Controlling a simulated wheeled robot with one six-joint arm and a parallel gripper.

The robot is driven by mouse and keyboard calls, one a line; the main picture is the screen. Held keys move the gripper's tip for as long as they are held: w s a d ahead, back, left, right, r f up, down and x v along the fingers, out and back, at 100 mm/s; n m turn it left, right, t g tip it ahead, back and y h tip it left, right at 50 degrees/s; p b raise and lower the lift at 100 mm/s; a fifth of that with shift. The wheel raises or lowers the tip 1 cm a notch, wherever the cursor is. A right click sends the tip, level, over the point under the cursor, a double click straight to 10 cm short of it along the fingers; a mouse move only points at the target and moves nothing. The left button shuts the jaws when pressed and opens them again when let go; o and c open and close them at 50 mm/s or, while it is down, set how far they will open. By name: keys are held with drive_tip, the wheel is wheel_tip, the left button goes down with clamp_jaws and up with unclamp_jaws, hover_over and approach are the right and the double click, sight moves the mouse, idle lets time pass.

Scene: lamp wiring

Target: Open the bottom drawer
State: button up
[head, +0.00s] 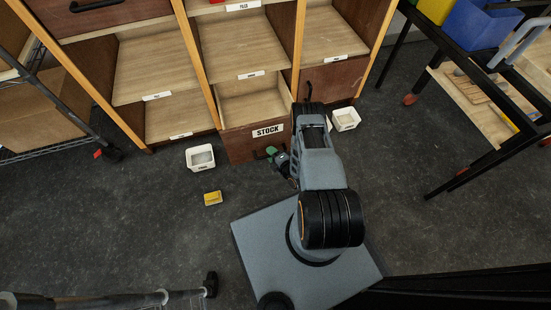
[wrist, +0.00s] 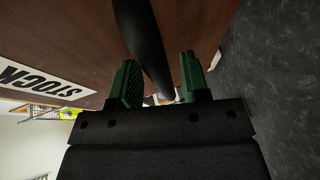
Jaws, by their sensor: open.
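The bottom drawer (head: 250,146) has a dark brown front with a white STOCK label (head: 268,131). It stands pulled out from the cabinet, and its pale wooden inside shows behind the front. My gripper (head: 272,152) is low at the drawer front, below the label. In the wrist view my gripper's green fingers (wrist: 160,82) are open, with the black drawer handle (wrist: 150,50) running between them. I see no clear contact between fingers and handle. The label (wrist: 42,84) also shows there at the left. My arm hides the right part of the drawer front.
A white bin (head: 200,158) and a yellow box (head: 213,198) lie on the floor left of the drawer. Another white bin (head: 346,119) stands right of my arm. A black-framed cart (head: 470,110) is at the right. Dark floor (head: 110,210) is clear at the left.

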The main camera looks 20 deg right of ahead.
wheel_tip(320, 180, up, 3)
drive_tip(key=shift+f+p, duration=0.1)
drive_tip(key=shift+p, duration=0.6)
drive_tip(key=o, duration=0.7)
drive_tip(key=s+r+p, duration=0.2)
drive_tip(key=r, duration=0.1)
drive_tip(key=shift+r, duration=0.25)
drive_tip(key=s+r, duration=0.1)
drive_tip(key=s+r+p, duration=0.2)
drive_tip(key=shift+a+r, duration=0.25)
drive_tip(key=shift+r, duration=0.05)
drive_tip(key=shift+c, duration=1)
drive_tip(key=s+r+p, duration=0.1)
drive_tip(key=s, duration=0.2)
drive_tip(key=s+r, duration=0.1)
drive_tip(key=s, duration=0.2)
drive_tip(key=s+a+p, duration=0.1)
drive_tip(key=s, duration=0.2)
drive_tip(key=shift+r+p, duration=0.3)
drive_tip(key=shift+r, duration=0.1)
drive_tip(key=c, duration=0.5)
drive_tip(key=shift+w, duration=0.1)
